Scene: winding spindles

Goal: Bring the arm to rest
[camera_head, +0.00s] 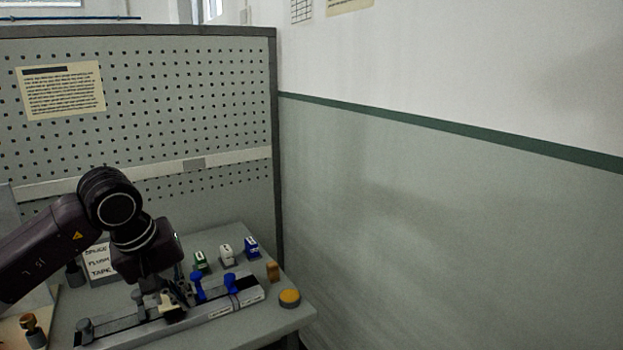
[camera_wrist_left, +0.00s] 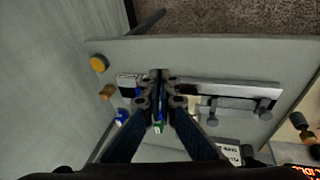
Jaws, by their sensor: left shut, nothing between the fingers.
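My left arm (camera_head: 55,245) comes in from the left in the head view and bends down over the bench. My left gripper (camera_head: 172,304) is shut and empty, low over the splicing rail (camera_head: 222,308) with blue knobs. In the left wrist view the shut fingertips (camera_wrist_left: 160,76) sit over the middle of the rail (camera_wrist_left: 232,90); whether they touch it I cannot tell. The fingers hide part of the rail and some small items behind. My right gripper is not in view.
Small green, white and blue items (camera_head: 227,254) stand behind the rail. A yellow button (camera_head: 289,298) and a wooden peg (camera_head: 273,271) are at the right. A lettered sign (camera_head: 99,262) stands at left. A perforated panel (camera_head: 150,130) rises behind; a wall (camera_head: 440,220) lies right.

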